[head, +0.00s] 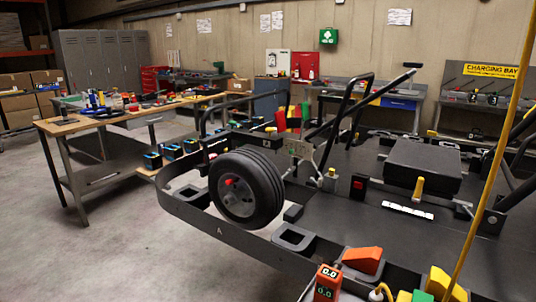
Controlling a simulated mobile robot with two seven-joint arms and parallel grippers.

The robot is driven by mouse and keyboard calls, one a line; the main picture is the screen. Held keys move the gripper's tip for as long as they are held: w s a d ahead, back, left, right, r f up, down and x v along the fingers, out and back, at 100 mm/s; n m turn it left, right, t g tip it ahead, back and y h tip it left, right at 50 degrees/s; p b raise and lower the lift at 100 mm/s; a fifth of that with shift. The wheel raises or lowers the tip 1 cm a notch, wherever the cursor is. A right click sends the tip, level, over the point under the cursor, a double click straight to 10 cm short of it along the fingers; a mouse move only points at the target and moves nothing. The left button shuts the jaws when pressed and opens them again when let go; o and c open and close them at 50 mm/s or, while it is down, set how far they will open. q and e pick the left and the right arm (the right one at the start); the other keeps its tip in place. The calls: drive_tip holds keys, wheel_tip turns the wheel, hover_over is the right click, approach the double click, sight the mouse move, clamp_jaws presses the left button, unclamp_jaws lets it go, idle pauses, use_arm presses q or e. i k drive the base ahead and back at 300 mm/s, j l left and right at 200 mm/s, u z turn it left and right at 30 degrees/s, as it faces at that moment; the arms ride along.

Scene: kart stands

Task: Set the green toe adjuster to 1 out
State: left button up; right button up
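I cannot make out for sure which part is the green toe adjuster. A small green piece (422,296) shows at the bottom right edge, partly cut off, beside yellow blocks (444,284). No setting of 1 out is readable. Neither of my grippers is in view.
An orange wedge-shaped block (362,260) sits near the gauge. A yellow pole (492,150) crosses the right side. Black bars (347,105) rise from the kart. A workbench (115,119) with tools stands at the left. The floor (100,245) at the lower left is clear.

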sight(291, 169)
drive_tip(key=i+j+u, duration=0.15)
drive_tip(key=u, duration=0.2)
drive_tip(key=i+j+u, duration=0.1)
drive_tip(key=u, duration=0.25)
drive_tip(key=i+u, duration=0.35)
drive_tip(key=k, duration=0.1)
